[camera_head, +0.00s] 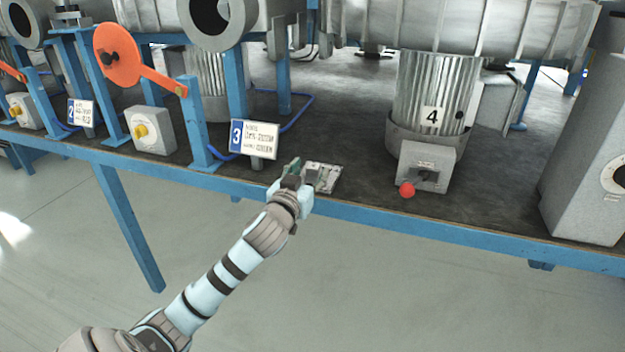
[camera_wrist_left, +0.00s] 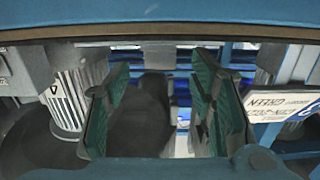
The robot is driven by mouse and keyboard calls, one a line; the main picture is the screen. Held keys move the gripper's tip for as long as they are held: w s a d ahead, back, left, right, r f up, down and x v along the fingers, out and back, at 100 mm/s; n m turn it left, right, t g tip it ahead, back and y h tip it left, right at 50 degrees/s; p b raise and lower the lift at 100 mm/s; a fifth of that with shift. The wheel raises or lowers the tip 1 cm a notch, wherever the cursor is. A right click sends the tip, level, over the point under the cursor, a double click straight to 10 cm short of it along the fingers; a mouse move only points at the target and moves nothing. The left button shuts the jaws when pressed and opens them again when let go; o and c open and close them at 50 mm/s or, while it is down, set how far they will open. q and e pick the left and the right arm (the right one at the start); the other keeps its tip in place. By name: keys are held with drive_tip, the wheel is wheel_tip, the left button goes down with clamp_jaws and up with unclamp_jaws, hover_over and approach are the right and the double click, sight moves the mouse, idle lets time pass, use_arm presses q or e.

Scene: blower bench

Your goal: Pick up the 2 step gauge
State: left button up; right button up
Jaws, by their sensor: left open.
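A small flat light-grey metal piece (camera_head: 328,171) lies on the dark bench top near its front edge, between sign 3 and the unit marked 4. It may be the step gauge; it is too small to tell its steps. My left gripper (camera_head: 308,172) is at this piece, over the front edge, and partly hides it. Its green fingers stand apart, and they also show wide apart in the left wrist view (camera_wrist_left: 157,102). A dark rounded shape (camera_wrist_left: 150,112) shows between them there; I cannot tell what it is. My right gripper is not in view.
Sign 3 (camera_head: 254,138) stands just left of my gripper. A grey box with a red knob (camera_head: 407,189) stands to the right, below cylinder 4 (camera_head: 431,92). A blue rail (camera_head: 450,232) runs along the bench front. Bare bench top lies behind the piece.

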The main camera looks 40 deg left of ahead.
sight(311, 169)
use_arm(q)
drive_tip(key=x, duration=0.3)
drive_tip(key=shift+w+a+f+b, duration=0.1)
drive_tip(key=shift+f+b, duration=0.05)
drive_tip(key=shift+b, duration=0.25)
drive_tip(key=shift+c, duration=0.6)
clamp_jaws()
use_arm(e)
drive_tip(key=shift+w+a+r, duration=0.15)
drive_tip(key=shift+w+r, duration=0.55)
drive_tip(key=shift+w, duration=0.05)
